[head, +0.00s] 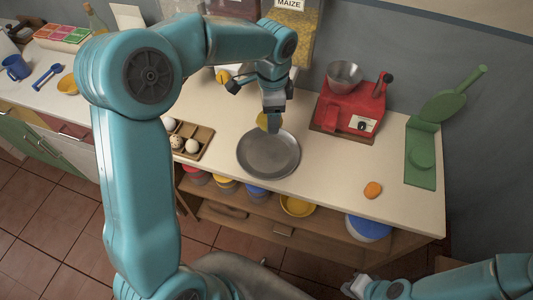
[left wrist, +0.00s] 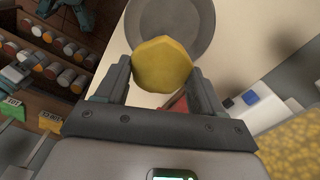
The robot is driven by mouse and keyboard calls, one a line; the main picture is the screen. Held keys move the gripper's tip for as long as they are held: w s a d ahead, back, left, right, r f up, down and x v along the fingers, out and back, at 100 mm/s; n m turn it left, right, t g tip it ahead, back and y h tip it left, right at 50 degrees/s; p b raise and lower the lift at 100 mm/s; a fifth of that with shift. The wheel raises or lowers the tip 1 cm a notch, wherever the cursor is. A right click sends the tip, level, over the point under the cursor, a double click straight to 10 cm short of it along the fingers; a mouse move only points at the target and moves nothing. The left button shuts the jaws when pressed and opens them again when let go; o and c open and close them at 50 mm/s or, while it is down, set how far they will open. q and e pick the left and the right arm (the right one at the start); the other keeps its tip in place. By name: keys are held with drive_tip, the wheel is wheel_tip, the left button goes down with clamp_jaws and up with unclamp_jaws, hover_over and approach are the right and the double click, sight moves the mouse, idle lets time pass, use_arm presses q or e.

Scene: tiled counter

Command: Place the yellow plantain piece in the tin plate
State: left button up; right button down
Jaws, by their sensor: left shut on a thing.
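The yellow plantain piece (left wrist: 163,65) is a rounded chunk between the fingers of my left gripper (left wrist: 161,78), which is shut on it. In the head view the piece (head: 263,122) shows beside my left gripper (head: 272,124), at the back edge of the tin plate. The tin plate (head: 268,165) is round and grey and lies on the counter; its visible surface is empty. In the left wrist view the plate (left wrist: 196,22) is partly hidden behind the piece. My right gripper (head: 356,287) shows only in part at the bottom of the head view, and its fingers are unclear.
An egg box (head: 198,138) with several eggs stands left of the plate. A red machine (head: 350,107) with a metal bowl stands behind right. An orange piece (head: 372,190) and a green press (head: 422,150) are at the right. The counter between plate and orange piece is clear.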

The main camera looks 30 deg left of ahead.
use_arm(q)
drive_tip(key=a+r+m+b, duration=0.1)
drive_tip(key=a+m, duration=0.3)
drive_tip(key=m, duration=0.4)
hover_over(259, 151)
wheel_tip(259, 151, down, 14)
drive_tip(key=shift+s+f, duration=0.15)
wheel_tip(259, 151, down, 5)
drive_tip(key=shift+r, duration=0.1)
drive_tip(key=o, duration=0.8)
drive_tip(key=shift+f, duration=0.2)
drive_tip(key=shift+o, duration=0.2)
drive_tip(key=shift+r, duration=0.1)
